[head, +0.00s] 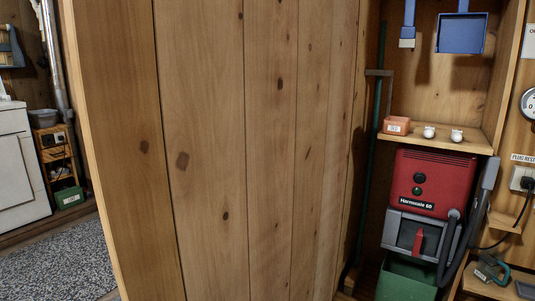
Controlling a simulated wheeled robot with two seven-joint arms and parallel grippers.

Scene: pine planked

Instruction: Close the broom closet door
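The broom closet door (215,150) is a tall pine-planked panel with dark knots. It fills the middle of the head view and stands open. Its left edge (92,160) looks nearer to me, and its right side runs back towards the closet. The top and bottom of the door are outside the picture. The closet interior (450,95) shows to the right of the door. Neither of my grippers is in view.
In the closet, a shelf (435,142) holds an orange box (397,126) above a red machine (432,183) and green bin (405,281). A blue dustpan (461,34) hangs above. A dark hose (468,225) runs beside the machine. A speckled rug (60,264) lies at left.

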